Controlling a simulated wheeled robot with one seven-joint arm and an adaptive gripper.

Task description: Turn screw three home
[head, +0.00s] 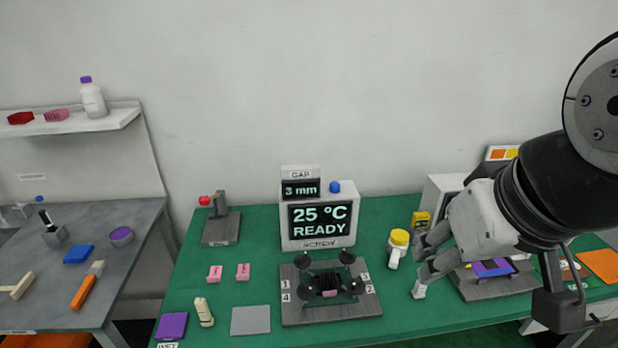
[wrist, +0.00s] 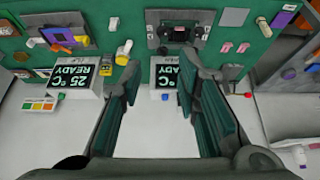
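The plate also shows in the wrist view (wrist: 153,39). My gripper (head: 420,264) is open and empty, right of the fixture and apart from it.
A display box (head: 285,225) behind the fixture reads 25 °C READY, with 3 mm under GAP above. A yellow-capped bottle (head: 398,242) stands between fixture and gripper. Pink blocks (head: 215,273) and a grey pad (head: 250,320) lie left. A grey side table (head: 130,215) stands further left.

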